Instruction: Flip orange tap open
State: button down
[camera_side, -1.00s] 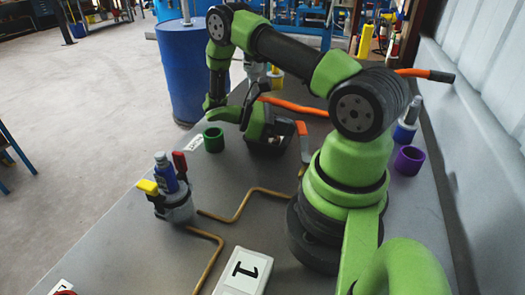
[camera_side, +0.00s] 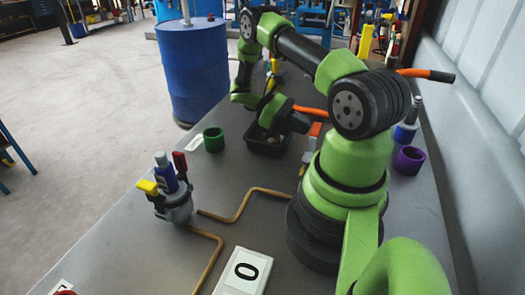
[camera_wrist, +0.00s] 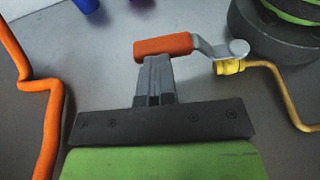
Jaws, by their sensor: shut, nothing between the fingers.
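The orange tap (camera_wrist: 165,46) has an orange handle on a grey lever, joined at a pivot to a brass pipe (camera_wrist: 262,63). In the wrist view the handle points left of the pivot, roughly across the pipe's end. My gripper (camera_wrist: 155,58) is shut and empty, its fingertips against or just over the near side of the handle; I cannot tell whether they touch. In the side view the orange handle (camera_side: 315,130) shows beside my gripper (camera_side: 305,124), close to my base, and the lever is mostly hidden.
A white box (camera_side: 245,271) shows 0. A grey pot with yellow and red handles (camera_side: 175,207) stands left. A black tray (camera_side: 262,149), green ring (camera_side: 213,140) and purple ring (camera_side: 408,160) are nearby.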

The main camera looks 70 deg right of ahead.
jog(key=shift+s, duration=0.15)
jog(key=v, duration=0.7)
jog(key=shift+w, duration=0.4)
dwell(0.3)
jog(key=shift+w+r, duration=0.1)
jog(key=shift+r, duration=0.15)
jog(key=w+a+r+t+h, duration=0.1)
jog(key=w+a+r+t, duration=0.1)
jog(key=a+r+t, duration=0.45)
jog(key=w+a+r+t+h, duration=0.1)
jog(key=a+r+t, duration=0.15)
jog(key=r, duration=0.65)
jog(key=s+a+r+m+t+y, duration=0.1)
jog(key=s+a+r+t, duration=0.2)
jog(key=a+t, duration=0.3)
jog(key=s+a+r+m+t+y, duration=0.2)
jog(key=a+t, duration=0.4)
jog(key=a, duration=0.3)
jog(key=s+r, duration=0.1)
jog(key=s, duration=0.1)
jog(key=shift+s+r+t, duration=0.2)
jog(key=shift+s+t, duration=0.1)
jog(key=shift+s, duration=0.05)
